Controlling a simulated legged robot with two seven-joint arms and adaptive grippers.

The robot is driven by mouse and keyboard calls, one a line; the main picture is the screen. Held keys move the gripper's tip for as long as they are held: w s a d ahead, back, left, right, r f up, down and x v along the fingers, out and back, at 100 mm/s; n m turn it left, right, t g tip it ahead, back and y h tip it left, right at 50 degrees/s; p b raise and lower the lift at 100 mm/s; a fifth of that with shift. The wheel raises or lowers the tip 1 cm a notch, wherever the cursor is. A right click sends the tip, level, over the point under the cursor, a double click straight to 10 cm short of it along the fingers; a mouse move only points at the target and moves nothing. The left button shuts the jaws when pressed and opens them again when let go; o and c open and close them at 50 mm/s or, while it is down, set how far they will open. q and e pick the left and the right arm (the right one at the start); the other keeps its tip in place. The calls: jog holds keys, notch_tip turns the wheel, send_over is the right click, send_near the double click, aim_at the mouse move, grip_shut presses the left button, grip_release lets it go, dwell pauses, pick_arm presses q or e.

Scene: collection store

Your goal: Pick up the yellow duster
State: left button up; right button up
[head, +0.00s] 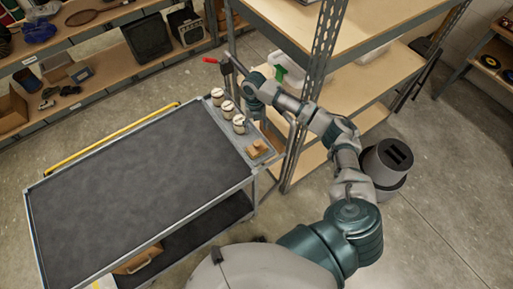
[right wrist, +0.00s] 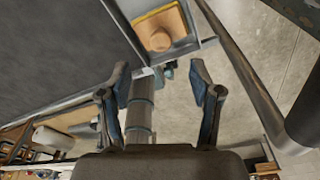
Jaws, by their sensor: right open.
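The yellow duster (head: 258,147) appears as a small yellow-tan piece on the grey end tray (head: 268,157) of the trolley, near the tray's front corner. In the right wrist view it shows as a flat yellow square (right wrist: 174,17), with a round tan block (right wrist: 158,38) on or against it. My right gripper (head: 252,104) is above the tray, behind the duster in the head view. In the right wrist view its two fingers (right wrist: 163,85) are apart with nothing held between them, and the duster lies beyond their tips. My left gripper is not in view.
Several pale jars (head: 228,107) stand in a row on the tray behind the duster. The trolley's dark mat (head: 140,180) is bare. A metal rack post (head: 308,90) stands close on the right. A dark grey bin (head: 388,160) is on the floor.

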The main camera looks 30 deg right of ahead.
aim_at(257, 142)
jog(key=f, duration=0.3)
jog(key=s+f+p, duration=0.1)
jog(key=f, duration=0.6)
jog(key=shift+s+a+f, duration=0.1)
jog(key=shift+s+a, duration=0.1)
jog(key=shift+s, duration=0.15)
jog(key=shift+c, duration=0.2)
grip_shut()
